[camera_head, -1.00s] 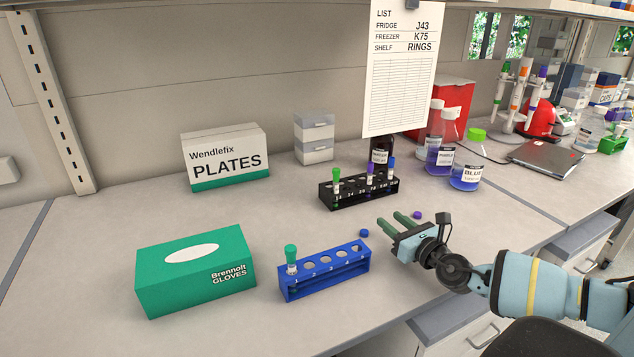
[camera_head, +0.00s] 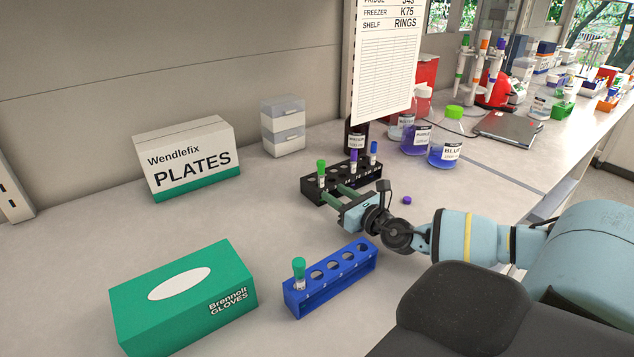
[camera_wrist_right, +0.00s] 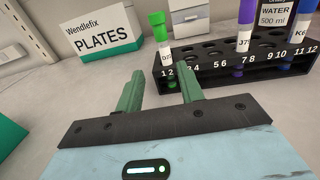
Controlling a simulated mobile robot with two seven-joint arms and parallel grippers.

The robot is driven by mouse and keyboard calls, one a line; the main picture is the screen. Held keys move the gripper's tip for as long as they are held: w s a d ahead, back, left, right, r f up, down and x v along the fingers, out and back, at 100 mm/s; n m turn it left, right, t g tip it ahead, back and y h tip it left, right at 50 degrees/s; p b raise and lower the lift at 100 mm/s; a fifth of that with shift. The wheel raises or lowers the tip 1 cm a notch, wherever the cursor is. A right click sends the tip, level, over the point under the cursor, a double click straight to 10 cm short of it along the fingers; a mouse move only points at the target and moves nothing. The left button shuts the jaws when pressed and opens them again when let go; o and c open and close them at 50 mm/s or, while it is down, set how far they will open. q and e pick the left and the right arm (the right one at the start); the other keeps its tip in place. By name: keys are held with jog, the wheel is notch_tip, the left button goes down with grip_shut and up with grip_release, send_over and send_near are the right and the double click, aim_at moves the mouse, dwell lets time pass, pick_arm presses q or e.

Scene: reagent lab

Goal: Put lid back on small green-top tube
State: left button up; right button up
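The small green-top tube (camera_head: 321,172) stands upright at the left end of the black rack (camera_head: 333,190). It also shows in the right wrist view (camera_wrist_right: 160,42), with a green top on it and a white label. My right gripper (camera_head: 333,192) is open and empty, in front of the black rack's left part. In the wrist view its two green fingers (camera_wrist_right: 160,85) point toward the rack, and the tube stands beyond the gap between them. A purple lid (camera_head: 407,200) lies on the bench right of the gripper. My left gripper is not in view.
The black rack also holds a purple-top tube (camera_head: 353,160) and a blue-top tube (camera_head: 373,152). A blue rack (camera_head: 335,282) with a larger green-top tube (camera_head: 299,272) stands nearer. A glove box (camera_head: 185,300), a plates box (camera_head: 187,160) and bottles (camera_head: 446,148) stand around; bench between the boxes is clear.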

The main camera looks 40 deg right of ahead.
aim_at(323, 181)
jog(key=shift+w+d, duration=0.1)
jog(key=shift+w, duration=1.2)
jog(key=shift+w+d+r, duration=0.1)
jog(key=shift+w+d, duration=0.15)
jog(key=shift+w, duration=0.7)
jog(key=shift+w+d+r, duration=0.1)
jog(key=shift+w+d, duration=0.1)
jog(key=shift+w, duration=1.45)
grip_shut()
